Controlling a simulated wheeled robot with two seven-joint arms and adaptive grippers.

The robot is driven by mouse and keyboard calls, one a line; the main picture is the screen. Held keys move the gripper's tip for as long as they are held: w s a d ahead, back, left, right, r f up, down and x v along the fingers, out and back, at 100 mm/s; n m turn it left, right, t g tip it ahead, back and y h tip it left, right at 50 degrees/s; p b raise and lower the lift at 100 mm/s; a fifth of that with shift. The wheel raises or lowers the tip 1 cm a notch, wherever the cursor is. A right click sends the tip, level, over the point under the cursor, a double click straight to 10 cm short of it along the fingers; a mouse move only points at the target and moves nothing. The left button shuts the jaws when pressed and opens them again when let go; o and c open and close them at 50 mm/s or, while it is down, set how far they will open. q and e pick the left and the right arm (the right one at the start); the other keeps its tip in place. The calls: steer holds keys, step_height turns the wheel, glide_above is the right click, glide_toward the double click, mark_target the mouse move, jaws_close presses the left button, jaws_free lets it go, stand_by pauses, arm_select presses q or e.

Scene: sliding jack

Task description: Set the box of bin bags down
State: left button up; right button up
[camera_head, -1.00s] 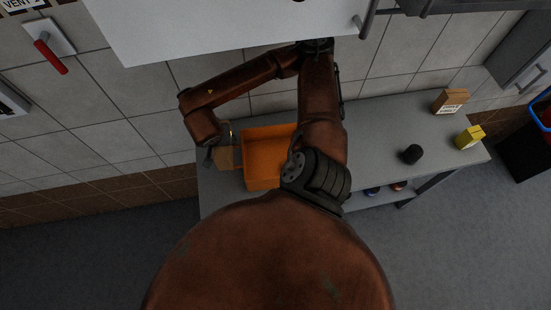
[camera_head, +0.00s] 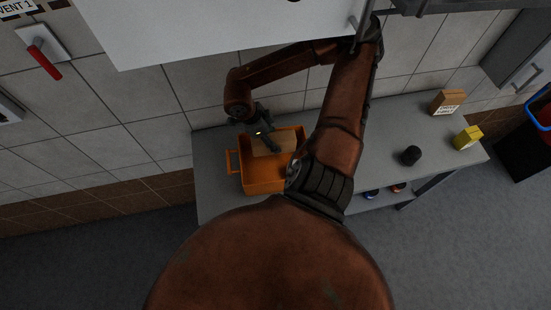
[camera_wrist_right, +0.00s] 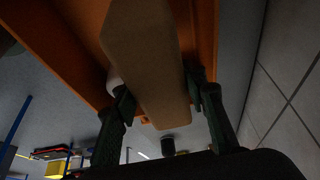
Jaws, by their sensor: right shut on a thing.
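A plain brown box (camera_head: 276,145), which I take to be the box of bin bags, is held by my right gripper (camera_head: 267,143). In the head view it overlaps the far part of an orange crate (camera_head: 262,184) on the grey table. In the right wrist view the box (camera_wrist_right: 150,60) lies between the two fingers of the gripper (camera_wrist_right: 160,92), with the orange crate (camera_wrist_right: 70,55) close around it. I cannot tell whether the box touches the crate's floor. My forearm hides the crate's right side. My left gripper does not show.
The grey table (camera_head: 375,155) has free room right of the crate. A black round thing (camera_head: 411,155), a yellow box (camera_head: 467,138) and a brown box with a white label (camera_head: 447,102) stand there. A white cabinet (camera_head: 200,25) hangs above. A black bin (camera_head: 525,145) stands at the right.

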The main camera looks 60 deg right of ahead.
step_height(320, 180, down, 4)
steer(key=shift+f, duration=0.2)
step_height(320, 180, down, 3)
steer(key=shift+f+p, duration=0.2)
steer(key=shift+p, duration=0.1)
steer(key=shift+f, duration=0.35)
steer(key=o, duration=1.4)
steer(key=shift+o, duration=0.2)
steer(key=b+v, duration=0.1)
steer(key=v, duration=1.1)
steer(key=shift+b, duration=0.3)
